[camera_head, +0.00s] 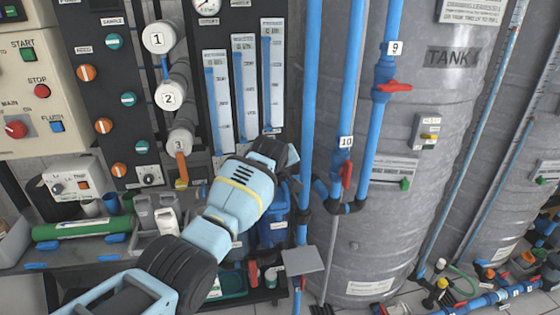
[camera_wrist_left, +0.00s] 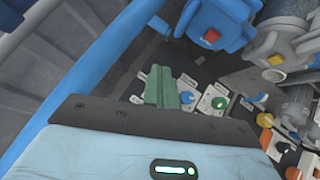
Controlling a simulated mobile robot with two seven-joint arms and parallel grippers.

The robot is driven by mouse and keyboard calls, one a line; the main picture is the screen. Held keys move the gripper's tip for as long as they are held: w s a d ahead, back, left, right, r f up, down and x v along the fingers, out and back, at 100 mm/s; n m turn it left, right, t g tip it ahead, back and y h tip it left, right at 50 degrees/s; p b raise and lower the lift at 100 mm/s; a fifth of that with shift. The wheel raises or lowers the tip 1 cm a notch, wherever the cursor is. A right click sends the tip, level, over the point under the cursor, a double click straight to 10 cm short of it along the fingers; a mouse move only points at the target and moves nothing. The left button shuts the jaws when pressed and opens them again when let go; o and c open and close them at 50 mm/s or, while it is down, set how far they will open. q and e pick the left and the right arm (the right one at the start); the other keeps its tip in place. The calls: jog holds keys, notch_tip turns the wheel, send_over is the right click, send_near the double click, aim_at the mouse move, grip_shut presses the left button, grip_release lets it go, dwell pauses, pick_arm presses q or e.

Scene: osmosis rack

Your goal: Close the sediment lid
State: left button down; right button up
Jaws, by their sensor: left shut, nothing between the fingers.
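No lid is clearly labelled as the sediment lid, so I cannot tell which part it is. A blue housing (camera_head: 272,230) stands behind my left arm at the rack, its upper part partly covered by my wrist. In the left wrist view a blue capped housing with a red square (camera_wrist_left: 211,28) shows at the top, apart from my gripper's body. My left gripper (camera_head: 287,160) is at the rack, near the housing and the blue pipes. It is shut and empty; its fingertips are hard to make out. My right gripper is not in view.
Vertical blue pipes with red valve handles (camera_head: 393,87) stand just right of my gripper, before a large grey tank (camera_head: 435,230). A grey square plate (camera_head: 303,260) sits low by the pipes. A green cylinder (camera_head: 80,229) lies on the left shelf.

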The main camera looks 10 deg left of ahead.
pick_arm(q)
jog(key=shift+d+p+v, duration=0.15)
jog(key=shift+v, duration=0.7)
jog(key=shift+d+p+v, duration=0.15)
jog(key=shift+d+v, duration=0.05)
jog(key=shift+v, duration=0.65)
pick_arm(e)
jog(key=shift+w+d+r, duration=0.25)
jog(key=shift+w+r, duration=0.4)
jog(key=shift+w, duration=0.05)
pick_arm(q)
jog(key=s+a+f+m+h, duration=0.1)
jog(key=s+a+f+m, duration=0.1)
jog(key=s+f, duration=1.1)
jog(key=s+a+f+m, duration=0.2)
jog(key=s+f, duration=0.7)
jog(key=f, duration=0.7)
jog(key=s+a+f+m, duration=0.1)
jog(key=s+m, duration=0.1)
jog(key=s, duration=1.3)
jog(key=s+a+f+m, duration=0.2)
jog(key=s, duration=1.2)
jog(key=shift+s+a+f+m+h, duration=0.3)
jog(key=shift+s+m+h, duration=0.05)
jog(key=shift+m+h, duration=0.05)
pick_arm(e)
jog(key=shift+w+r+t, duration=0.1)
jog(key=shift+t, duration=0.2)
